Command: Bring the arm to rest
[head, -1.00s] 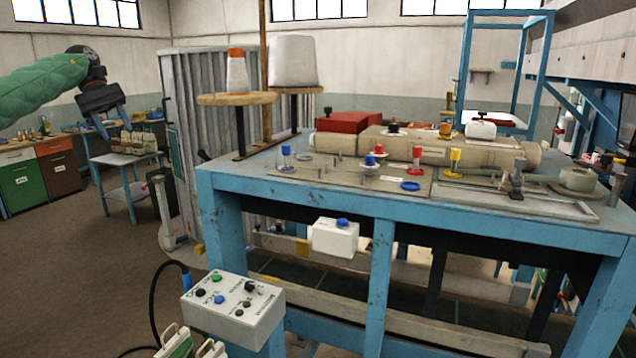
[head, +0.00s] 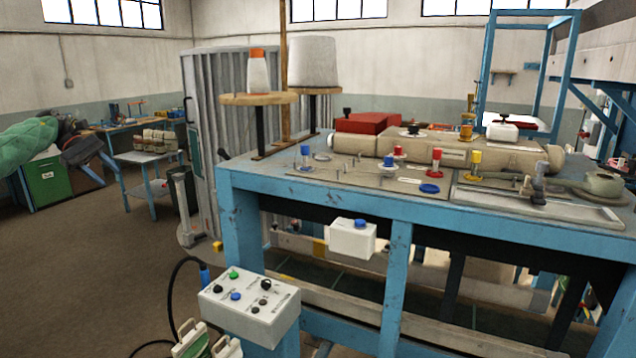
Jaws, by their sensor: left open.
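My left gripper (head: 112,172) shows at the left edge of the head view, on the end of my green-sleeved left arm (head: 24,146). Its blue fingers point down and to the right. It is open, and I see nothing between the fingers. It hangs in the air, clear of the blue machine table (head: 310,184) to its right. My right arm and gripper are not in the view.
A white control box (head: 250,308) with several buttons stands low in front of the table. A small side table (head: 146,157) stands behind the gripper. Brown floor (head: 90,270) at the left is clear.

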